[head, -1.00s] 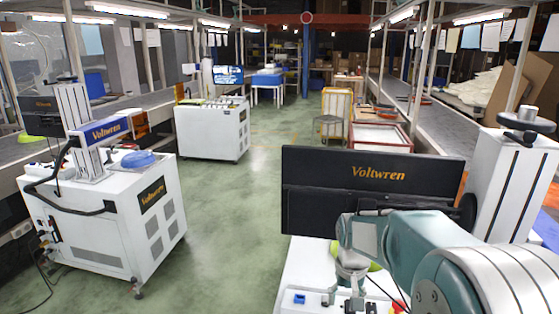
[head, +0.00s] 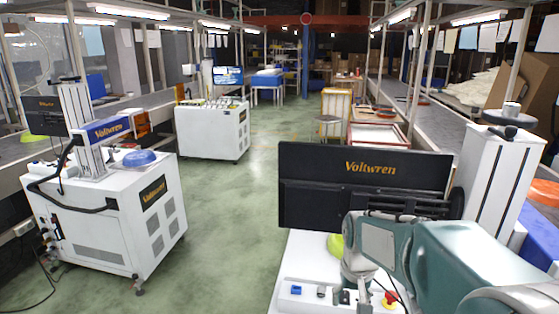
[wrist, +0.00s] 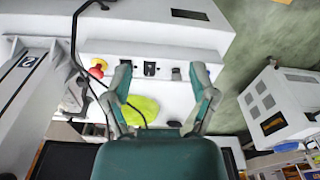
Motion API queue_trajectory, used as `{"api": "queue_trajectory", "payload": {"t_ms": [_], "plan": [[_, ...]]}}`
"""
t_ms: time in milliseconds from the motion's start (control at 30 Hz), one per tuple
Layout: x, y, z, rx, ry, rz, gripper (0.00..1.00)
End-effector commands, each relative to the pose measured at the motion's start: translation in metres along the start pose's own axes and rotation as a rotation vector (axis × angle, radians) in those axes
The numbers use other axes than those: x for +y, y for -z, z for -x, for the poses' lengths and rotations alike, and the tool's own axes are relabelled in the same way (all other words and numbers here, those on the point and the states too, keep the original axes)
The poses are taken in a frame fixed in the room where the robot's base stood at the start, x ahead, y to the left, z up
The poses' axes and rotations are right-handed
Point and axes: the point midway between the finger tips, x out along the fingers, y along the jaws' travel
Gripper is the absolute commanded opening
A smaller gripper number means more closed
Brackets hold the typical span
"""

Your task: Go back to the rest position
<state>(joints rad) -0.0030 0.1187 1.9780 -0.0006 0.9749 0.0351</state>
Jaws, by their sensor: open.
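My gripper (wrist: 160,67) is open and empty in the wrist view, its two fingers spread apart. A yellow-green object (wrist: 140,111) shows between and behind the fingers, apparently lying on the white machine top. In the head view it shows partly (head: 335,244), with my arm hiding the rest. My arm (head: 455,262) is bent at the lower right, in front of the machine with the black Voltwren screen (head: 365,185).
The white machine top (head: 292,265) carries a red knob (head: 389,299) and small switches. A white column (head: 492,190) stands close on the right. The green floor (head: 225,225) between is clear.

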Motion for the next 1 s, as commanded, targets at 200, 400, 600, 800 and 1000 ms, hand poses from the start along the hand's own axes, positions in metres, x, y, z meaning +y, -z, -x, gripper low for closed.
{"api": "queue_trajectory", "payload": {"t_ms": [200,400,600,800,1000], "plan": [[0.001,-0.025,0.029,0.065,0.002,0.005,0.74],[0.003,-0.062,0.058,0.147,0.004,0.011,0.74],[0.004,-0.101,0.078,0.233,0.006,0.017,0.74],[0.005,-0.14,0.09,0.316,0.007,0.023,0.74],[0.007,-0.173,0.093,0.392,0.007,0.028,0.74]]}}
